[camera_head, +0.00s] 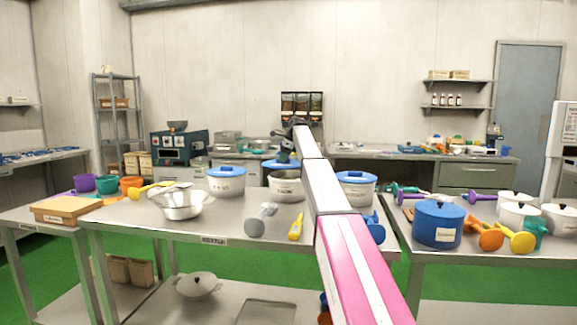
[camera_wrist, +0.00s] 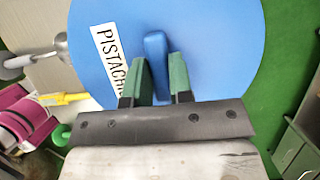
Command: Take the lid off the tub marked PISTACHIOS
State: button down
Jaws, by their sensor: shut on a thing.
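A blue round lid with a white label reading PISTACHIOS fills much of the wrist view (camera_wrist: 215,50). My gripper (camera_wrist: 160,75) is shut on the lid's upright blue handle (camera_wrist: 155,52), one green-padded finger on each side. In the head view the blue lid (camera_head: 280,164) appears raised just above a white tub (camera_head: 287,190) on the steel table. The tub's mouth looks uncovered, and my arm hides its right side. My gripper (camera_head: 288,153) is small and partly hidden there by my arm.
White tubs with blue lids stand left (camera_head: 226,184) and right (camera_head: 356,190) of it. Steel bowls (camera_head: 181,205), a grey scoop (camera_head: 261,219) and a yellow tool (camera_head: 296,228) share the table. A blue pot (camera_head: 438,224) stands on the right table. Bare tabletop shows at front left.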

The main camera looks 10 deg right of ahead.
jog(key=a+r, duration=0.1)
jog(key=a, duration=0.2)
jog(key=s+a+r, duration=0.1)
jog(key=a+r, duration=0.1)
jog(key=s+a+r, duration=0.1)
jog(key=a+r, duration=0.1)
jog(key=a, duration=0.1)
jog(key=shift+a+r, duration=0.2)
jog(key=shift+a, duration=0.1)
jog(key=shift+a+r, duration=0.1)
jog(key=shift+r, duration=1.45)
